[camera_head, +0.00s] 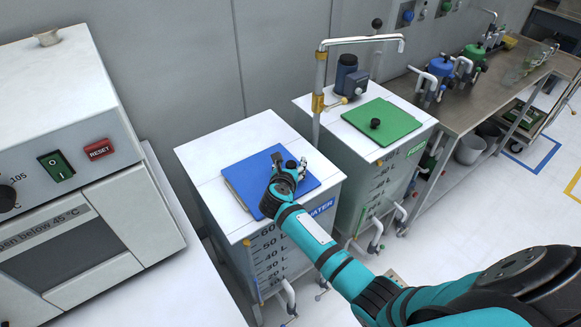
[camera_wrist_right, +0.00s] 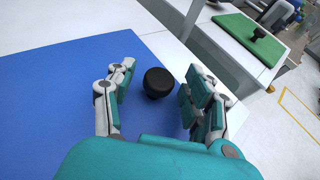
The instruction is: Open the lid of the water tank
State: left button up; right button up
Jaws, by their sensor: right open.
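The water tank (camera_head: 262,256) is a white box with a level scale and a blue WATER label on its front. Its blue lid (camera_head: 245,172) lies flat and closed on the top. A black round knob (camera_wrist_right: 158,81) stands on the lid. My right gripper (camera_head: 284,162) is over the lid, and the knob is partly hidden by it in the head view. My left gripper is not in view.
A second tank with a green lid (camera_head: 382,122) and black knob stands to the right. A metal pipe (camera_head: 320,85) rises between the tanks. A white oven (camera_head: 75,170) stands at left. A metal bench (camera_head: 480,90) with blue and green pots is at the right.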

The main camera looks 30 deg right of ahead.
grip_shut()
dwell(0.3)
jog(key=shift+r, duration=0.1)
